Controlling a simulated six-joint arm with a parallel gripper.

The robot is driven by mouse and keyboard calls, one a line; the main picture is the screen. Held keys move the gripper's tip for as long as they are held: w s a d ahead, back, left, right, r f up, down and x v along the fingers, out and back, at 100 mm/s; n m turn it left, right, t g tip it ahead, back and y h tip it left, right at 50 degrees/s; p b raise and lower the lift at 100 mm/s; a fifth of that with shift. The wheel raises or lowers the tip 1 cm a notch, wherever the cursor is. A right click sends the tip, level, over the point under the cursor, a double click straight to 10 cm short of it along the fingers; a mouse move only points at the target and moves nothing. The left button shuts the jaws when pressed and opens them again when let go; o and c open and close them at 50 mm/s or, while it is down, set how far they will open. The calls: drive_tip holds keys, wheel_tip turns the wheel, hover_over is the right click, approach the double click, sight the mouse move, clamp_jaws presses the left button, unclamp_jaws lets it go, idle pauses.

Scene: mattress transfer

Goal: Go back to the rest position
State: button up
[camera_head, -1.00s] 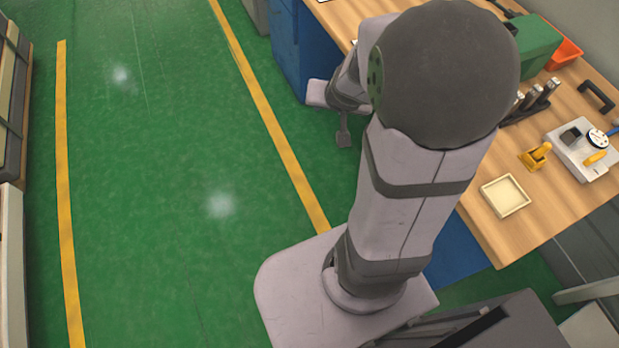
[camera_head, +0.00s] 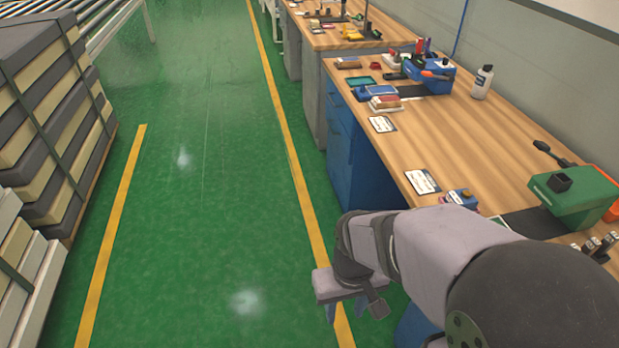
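My arm reaches in from the lower right corner, bent at its large dark joint. My gripper (camera_head: 352,308) is at the arm's far end, over the green floor beside the blue cabinet of the workbench. It hangs low and small in the picture, and I cannot make out whether its fingers are apart. I see no mattress at it. Mattresses (camera_head: 50,112) in dark grey and cream layers stand stacked and strapped at the left, well away from my gripper.
A wooden workbench (camera_head: 455,150) with tools runs along the right, close to my arm. A green vise-like tool (camera_head: 578,197) and a white bottle (camera_head: 482,82) stand on it. The green floor (camera_head: 200,200) between the yellow lines is clear. A roller conveyor (camera_head: 105,22) is at upper left.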

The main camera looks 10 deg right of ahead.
wheel_tip(320, 180, up, 9)
drive_tip(key=p, duration=0.8)
wheel_tip(320, 180, down, 13)
drive_tip(key=b, duration=1.2)
drive_tip(key=shift+b, duration=0.4)
